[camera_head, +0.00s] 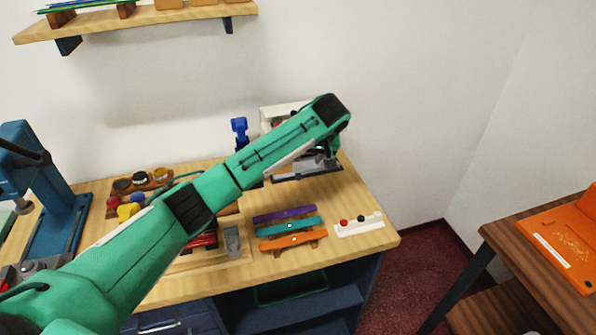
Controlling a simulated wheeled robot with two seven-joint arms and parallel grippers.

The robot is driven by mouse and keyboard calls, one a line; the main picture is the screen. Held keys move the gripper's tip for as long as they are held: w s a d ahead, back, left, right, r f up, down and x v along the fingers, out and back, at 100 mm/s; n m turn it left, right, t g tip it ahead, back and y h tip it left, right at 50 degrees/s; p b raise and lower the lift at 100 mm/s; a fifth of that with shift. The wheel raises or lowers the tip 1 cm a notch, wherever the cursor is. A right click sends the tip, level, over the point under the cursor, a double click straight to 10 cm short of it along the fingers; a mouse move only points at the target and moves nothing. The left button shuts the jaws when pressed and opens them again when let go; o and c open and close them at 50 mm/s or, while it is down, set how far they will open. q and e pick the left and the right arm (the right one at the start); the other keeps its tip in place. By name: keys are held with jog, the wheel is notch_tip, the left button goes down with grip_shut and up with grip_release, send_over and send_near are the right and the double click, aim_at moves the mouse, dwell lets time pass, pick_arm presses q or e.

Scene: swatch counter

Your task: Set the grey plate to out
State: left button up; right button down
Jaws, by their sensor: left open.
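A flat grey plate (312,169) sits low at the front of a white machine (275,113) at the back right of the wooden counter (345,200). My left arm reaches across the counter from the lower left and covers much of the machine. My left gripper (327,152) is open, just above the right part of the plate and partly hidden under my own wrist. I cannot tell if it touches the plate. My right gripper is out of view.
Purple, teal and orange bars (290,240) lie in front of the machine, with a white strip with red and black knobs (358,224) to their right. A small grey block (232,242) stands left of the bars. A blue press (50,215) stands at the left.

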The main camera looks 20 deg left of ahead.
pick_arm(q)
send_over(299, 175)
jog(key=s+d, duration=0.2)
notch_tip(299, 175, down, 5)
jog(key=shift+w+f+p, duration=0.1)
jog(key=shift+f+p, duration=0.1)
jog(key=shift+p, duration=0.25)
jog(key=x, duration=0.4)
jog(key=shift+f, duration=0.1)
jog(key=shift+w+f, duration=0.15)
jog(key=shift+f, duration=0.15)
jog(key=shift+w+a+f, duration=0.1)
jog(key=shift+a+f, duration=0.1)
jog(key=shift+f, duration=0.2)
jog(key=shift+c, duration=0.2)
grip_shut()
jog(key=shift+p, duration=0.35)
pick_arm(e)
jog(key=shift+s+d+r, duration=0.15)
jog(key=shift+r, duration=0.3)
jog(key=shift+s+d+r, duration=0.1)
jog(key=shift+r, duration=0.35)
